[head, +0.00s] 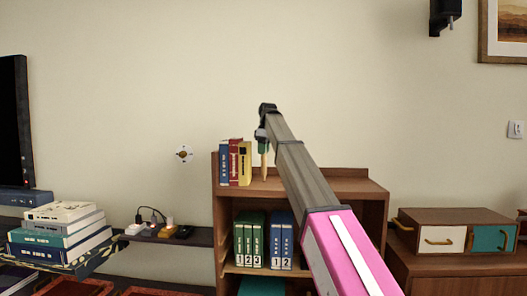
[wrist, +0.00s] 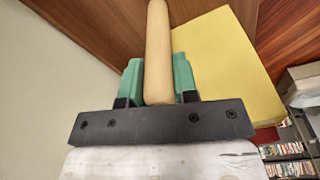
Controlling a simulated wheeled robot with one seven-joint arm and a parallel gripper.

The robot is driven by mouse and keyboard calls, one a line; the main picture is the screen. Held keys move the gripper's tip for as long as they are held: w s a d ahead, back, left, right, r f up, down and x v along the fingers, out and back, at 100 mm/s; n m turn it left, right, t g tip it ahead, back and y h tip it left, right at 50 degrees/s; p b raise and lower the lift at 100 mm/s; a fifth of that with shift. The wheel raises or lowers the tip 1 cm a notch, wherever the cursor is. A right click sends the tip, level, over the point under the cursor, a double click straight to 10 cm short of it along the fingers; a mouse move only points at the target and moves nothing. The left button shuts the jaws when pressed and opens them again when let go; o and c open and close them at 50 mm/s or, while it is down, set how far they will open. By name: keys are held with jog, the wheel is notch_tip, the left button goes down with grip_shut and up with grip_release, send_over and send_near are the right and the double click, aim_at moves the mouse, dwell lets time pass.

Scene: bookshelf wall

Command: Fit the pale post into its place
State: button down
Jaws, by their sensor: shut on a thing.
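The pale post (wrist: 158,50) is a smooth, light wooden rod. It sits between the green fingers of my gripper (wrist: 158,85) in the wrist view, pointing away from the palm. In the head view my gripper (head: 263,147) points down over the top of the brown bookcase (head: 330,183), shut on the post (head: 264,170). The post hangs about upright, its lower end close to the bookcase top, just right of the yellow book (head: 245,163). I cannot tell if it touches the wood. No socket for the post can be made out.
Red and blue books stand left of the yellow book (wrist: 225,65), which is close beside the post. The bookcase top is clear to the right. Green binders (head: 249,240) and blue binders (head: 281,240) fill the shelf below. A round disc (head: 184,154) is on the wall.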

jog(key=shift+f, duration=1.5)
dwell(2.9)
jog(key=c, duration=0.8)
grip_release()
jog(key=shift+r, duration=0.1)
jog(key=r, duration=0.6)
jog(key=d+r, duration=0.1)
jog(key=r, duration=0.2)
jog(key=shift+s+r, duration=0.1)
jog(key=shift+r, duration=0.2)
jog(key=shift+s+d+r, duration=0.1)
jog(key=shift+r, duration=0.3)
jog(key=shift+s, duration=0.1)
